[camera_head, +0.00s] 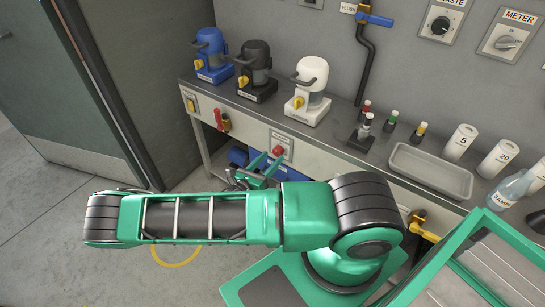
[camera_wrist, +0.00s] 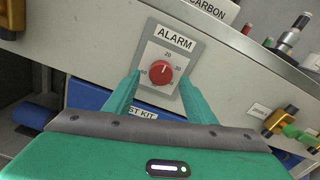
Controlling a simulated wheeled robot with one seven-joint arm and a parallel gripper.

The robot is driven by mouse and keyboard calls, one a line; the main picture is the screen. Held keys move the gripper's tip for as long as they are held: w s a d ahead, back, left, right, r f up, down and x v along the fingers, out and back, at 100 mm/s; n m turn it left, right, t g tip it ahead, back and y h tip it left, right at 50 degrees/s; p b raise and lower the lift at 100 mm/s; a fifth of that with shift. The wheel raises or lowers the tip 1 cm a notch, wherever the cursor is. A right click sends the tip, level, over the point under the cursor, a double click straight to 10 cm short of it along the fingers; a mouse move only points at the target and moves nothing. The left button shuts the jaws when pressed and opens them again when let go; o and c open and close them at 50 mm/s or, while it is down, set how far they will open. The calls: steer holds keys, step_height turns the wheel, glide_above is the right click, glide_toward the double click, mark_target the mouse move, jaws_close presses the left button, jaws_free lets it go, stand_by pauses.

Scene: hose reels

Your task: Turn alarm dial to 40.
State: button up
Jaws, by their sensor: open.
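The alarm dial is a red round knob (camera_wrist: 159,73) on a grey plate (camera_wrist: 176,44) labelled ALARM, on the bench's front panel. In the wrist view 20 stands above the knob and 30 to its upper right; a small pale mark shows near the knob's top. The other numbers are hard to read. My green gripper (camera_wrist: 161,80) is open, with one finger on each side of the knob. I cannot tell whether the fingers touch it. In the head view the red knob (camera_head: 278,151) shows just beyond my gripper (camera_head: 258,170).
Blue (camera_head: 211,56), black (camera_head: 255,71) and white (camera_head: 308,91) pump-like units stand on the bench above. A grey tray (camera_head: 430,170) and small bottles are to the right. A red-handled valve (camera_head: 221,120) sticks out left of the dial. Blue boxes (camera_wrist: 86,96) are below the panel.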

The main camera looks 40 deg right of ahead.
steer(key=shift+x, duration=1.2)
steer(key=shift+c, duration=0.5)
steer(key=c, duration=0.9)
steer(key=shift+c, duration=0.2)
